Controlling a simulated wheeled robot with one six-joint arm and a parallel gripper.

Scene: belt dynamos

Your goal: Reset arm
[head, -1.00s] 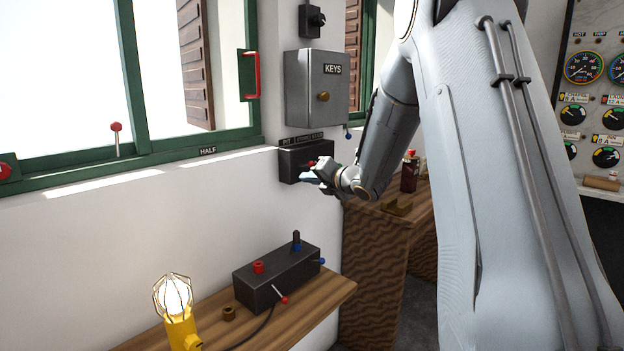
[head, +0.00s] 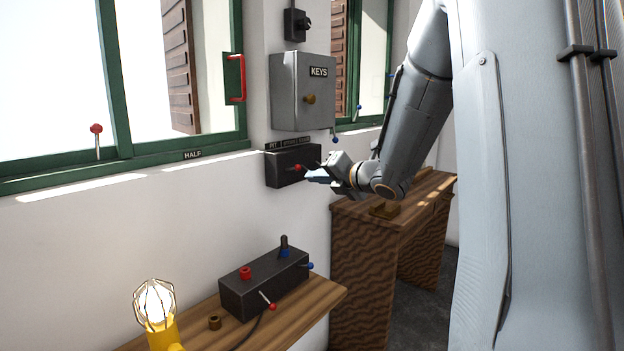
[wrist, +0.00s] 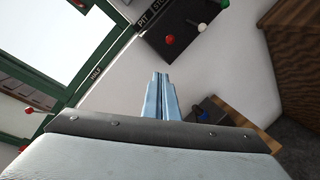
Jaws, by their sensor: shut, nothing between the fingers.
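My arm reaches in from the right of the head view.
A grey KEYS cabinet (head: 301,92) hangs above the switch box. Below, a shelf (head: 318,299) carries a black control box (head: 262,284) with several knobs and a yellow caged lamp (head: 158,318). A wooden desk (head: 365,250) stands behind my forearm. Green-framed windows line the wall.

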